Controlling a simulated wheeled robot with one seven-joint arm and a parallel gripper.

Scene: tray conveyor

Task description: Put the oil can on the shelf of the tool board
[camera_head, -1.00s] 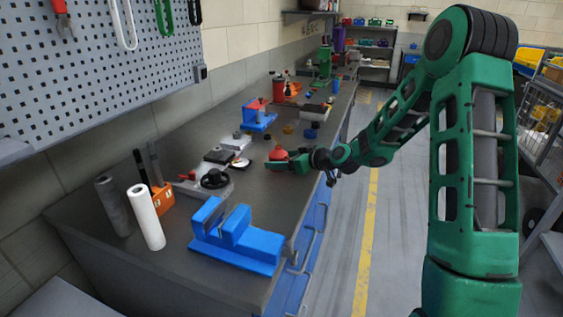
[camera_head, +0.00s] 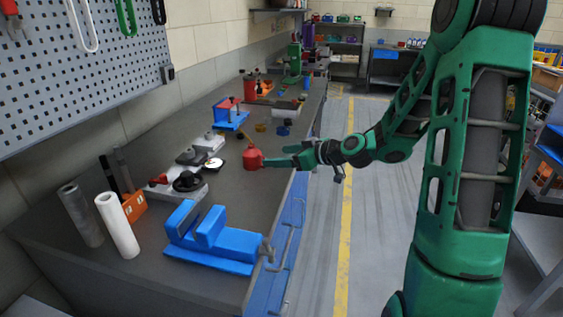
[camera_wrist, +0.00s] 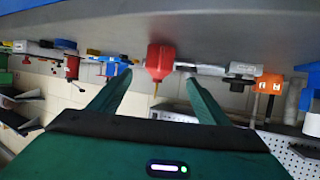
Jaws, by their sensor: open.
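The red oil can (camera_head: 252,157) stands upright on the grey workbench near its front edge. My gripper (camera_head: 279,159) is open, level with the can and just to its right, with its fingers pointing at it. In the wrist view the can (camera_wrist: 160,60), with its thin spout, appears upside down, in line with the gap between the two spread green fingers (camera_wrist: 156,82) and beyond their tips. The tool board (camera_head: 95,75) is the grey perforated panel on the left wall, with tools hanging on it. Its shelf is not clearly visible.
A blue vise (camera_head: 215,240), a white roll (camera_head: 118,225), an orange block (camera_head: 134,207) and a black round part (camera_head: 187,181) stand on the near bench (camera_head: 150,270). A blue holder (camera_head: 230,118) stands farther back. The floor aisle (camera_head: 340,200) right of the bench is clear.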

